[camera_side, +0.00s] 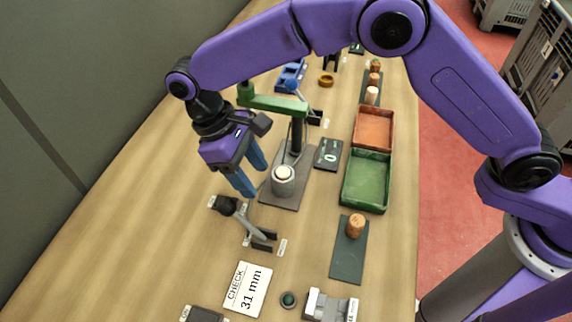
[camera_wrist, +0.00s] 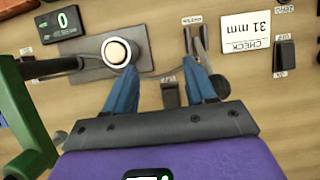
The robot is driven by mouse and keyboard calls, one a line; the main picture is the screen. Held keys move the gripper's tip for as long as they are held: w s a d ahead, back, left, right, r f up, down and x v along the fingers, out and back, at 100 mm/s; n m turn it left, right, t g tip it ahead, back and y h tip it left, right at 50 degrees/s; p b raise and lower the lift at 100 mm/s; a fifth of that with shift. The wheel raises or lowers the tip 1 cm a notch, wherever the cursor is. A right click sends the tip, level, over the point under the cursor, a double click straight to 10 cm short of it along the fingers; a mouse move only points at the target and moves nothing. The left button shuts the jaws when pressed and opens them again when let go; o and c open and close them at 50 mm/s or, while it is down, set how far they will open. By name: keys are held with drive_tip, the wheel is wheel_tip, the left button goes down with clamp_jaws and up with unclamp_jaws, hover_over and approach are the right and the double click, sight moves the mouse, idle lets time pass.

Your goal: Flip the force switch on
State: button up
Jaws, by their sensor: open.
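One switch (camera_wrist: 170,94) lies between and just below my gripper's fingertips in the picture. The other switch (camera_wrist: 285,53) is at the right beside the check card; in the side view it is at the bottom edge (camera_side: 204,314). I cannot tell either one's on or off position. My gripper (camera_side: 248,178) is open and empty, fingers pointing down, above the table left of the press plate. Its fingers show apart in the wrist view (camera_wrist: 160,72).
A green-armed press (camera_side: 272,102) with a round pale platform (camera_side: 283,174) stands beside my gripper. A display (camera_side: 328,154) reads 0. A gauge with a grey lever (camera_side: 243,222) lies close below the fingers. The check card (camera_side: 248,290) reads 31 mm. Green tray (camera_side: 367,207) and cork (camera_side: 356,226) are right.

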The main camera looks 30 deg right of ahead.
drive_tip(key=s+d+r, duration=0.3)
drive_tip(key=s+d, duration=0.1)
drive_tip(key=shift+s+d, duration=0.2)
drive_tip(key=shift+d, duration=0.15)
idle(0.5)
drive_tip(key=s+d+r+n+t+y, duration=0.1)
drive_tip(key=s+d, duration=0.4)
drive_tip(key=d, duration=0.5)
drive_tip(key=s+d+r+n+t+y, duration=0.1)
drive_tip(key=s+d+r, duration=0.1)
drive_tip(key=s+d, duration=0.3)
drive_tip(key=s+d+r+n+t+y, duration=0.1)
drive_tip(key=s+d, duration=0.4)
drive_tip(key=d, duration=0.9)
drive_tip(key=shift+s+d+r+n+y, duration=0.2)
drive_tip(key=shift+s+d+n+y, duration=0.1)
drive_tip(key=shift+s+d, duration=0.1)
